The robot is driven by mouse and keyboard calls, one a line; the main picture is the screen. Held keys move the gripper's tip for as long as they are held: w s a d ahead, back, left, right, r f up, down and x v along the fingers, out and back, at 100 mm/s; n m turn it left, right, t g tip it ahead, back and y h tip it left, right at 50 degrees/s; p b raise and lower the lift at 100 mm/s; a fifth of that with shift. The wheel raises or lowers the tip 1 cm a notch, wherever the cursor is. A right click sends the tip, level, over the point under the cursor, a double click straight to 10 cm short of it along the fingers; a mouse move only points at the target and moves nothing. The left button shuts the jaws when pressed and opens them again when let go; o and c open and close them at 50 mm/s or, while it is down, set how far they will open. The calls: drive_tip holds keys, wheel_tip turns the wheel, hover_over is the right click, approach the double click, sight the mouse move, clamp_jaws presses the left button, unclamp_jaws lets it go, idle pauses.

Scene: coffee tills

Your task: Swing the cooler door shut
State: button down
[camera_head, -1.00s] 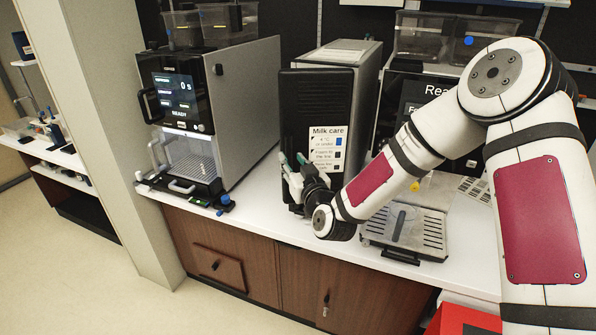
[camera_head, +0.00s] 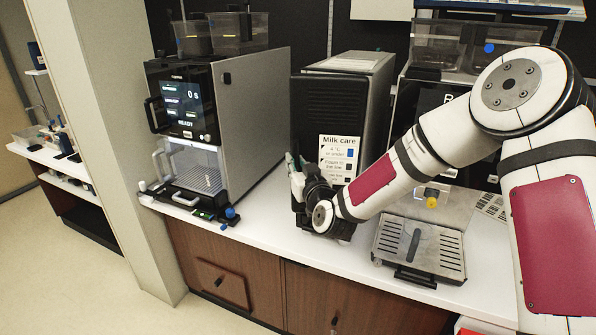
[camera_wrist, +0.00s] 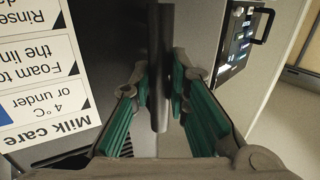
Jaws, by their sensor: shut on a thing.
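The milk cooler (camera_head: 380,95) stands on the counter with its dark front door (camera_head: 312,110) turned toward me. The door carries a white "Milk care" label (camera_head: 338,158), which also shows upside down in the wrist view (camera_wrist: 35,85). My gripper (camera_head: 297,172) is at the door's lower left. In the wrist view, its green-padded fingers (camera_wrist: 161,100) are shut on the dark upright door handle (camera_wrist: 160,60). My forearm hides the cooler's lower right part.
A coffee machine (camera_head: 255,110) with a lit screen stands left of the cooler. A drip tray (camera_head: 420,250) lies on the counter to the right. Clear white counter (camera_head: 265,215) lies between the machine and the cooler. Wooden cabinets (camera_head: 240,270) are below.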

drive_tip(key=shift+w+r, duration=0.25)
drive_tip(key=shift+w, duration=0.4)
drive_tip(key=shift+w+d+f+b, duration=0.1)
drive_tip(key=shift+w+b, duration=1.15)
drive_tip(key=shift+w, duration=0.65)
drive_tip(key=c, duration=1.5)
unclamp_jaws()
drive_tip(key=shift+o, duration=0.2)
drive_tip(key=shift+s, duration=0.1)
drive_tip(key=shift+f, duration=0.1)
